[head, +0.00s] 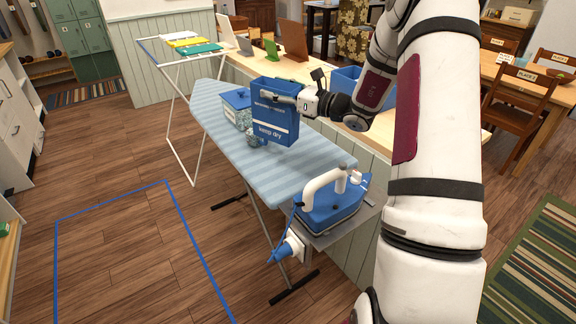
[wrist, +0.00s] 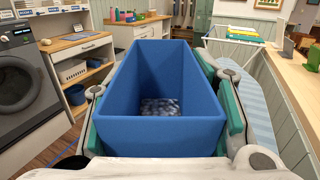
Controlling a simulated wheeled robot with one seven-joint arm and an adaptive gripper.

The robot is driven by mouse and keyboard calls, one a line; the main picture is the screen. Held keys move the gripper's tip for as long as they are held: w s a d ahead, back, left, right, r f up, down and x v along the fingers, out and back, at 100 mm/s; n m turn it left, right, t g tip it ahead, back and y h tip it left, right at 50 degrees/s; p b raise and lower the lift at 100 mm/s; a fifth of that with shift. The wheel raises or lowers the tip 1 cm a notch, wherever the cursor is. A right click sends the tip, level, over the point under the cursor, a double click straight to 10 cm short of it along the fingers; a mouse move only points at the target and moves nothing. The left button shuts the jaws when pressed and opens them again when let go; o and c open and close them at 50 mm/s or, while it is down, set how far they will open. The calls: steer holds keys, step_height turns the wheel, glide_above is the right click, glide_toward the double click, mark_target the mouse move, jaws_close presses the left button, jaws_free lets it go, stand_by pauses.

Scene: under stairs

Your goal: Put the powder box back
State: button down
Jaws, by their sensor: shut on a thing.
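The powder box (head: 276,128) is a tall blue open-topped box with "keep dry" lettering on its side. It appears upright over the striped ironing board (head: 215,103); I cannot tell whether its bottom touches the board. My gripper (head: 284,99) is shut on its upper part. In the wrist view, the powder box (wrist: 160,132) sits between the two teal-padded fingers of my gripper (wrist: 162,115), and speckled pale powder shows at its bottom.
A blue-and-white iron (head: 330,205) rests at the board's near end. A wooden counter (head: 262,66) runs behind, with a blue bin (head: 346,78).

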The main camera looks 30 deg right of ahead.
steer(key=d+f+b, duration=0.1)
steer(key=d+b, duration=0.3)
steer(key=d, duration=0.1)
step_height(320, 180, down, 10)
steer(key=shift+s+p, duration=0.2)
steer(key=shift+p, duration=0.1)
stand_by(0.4)
steer(key=c, duration=0.7)
jaws_free()
steer(key=shift+f, duration=0.15)
steer(key=shift+c, duration=0.2)
steer(key=v, duration=1.2)
steer(key=shift+r, duration=0.3)
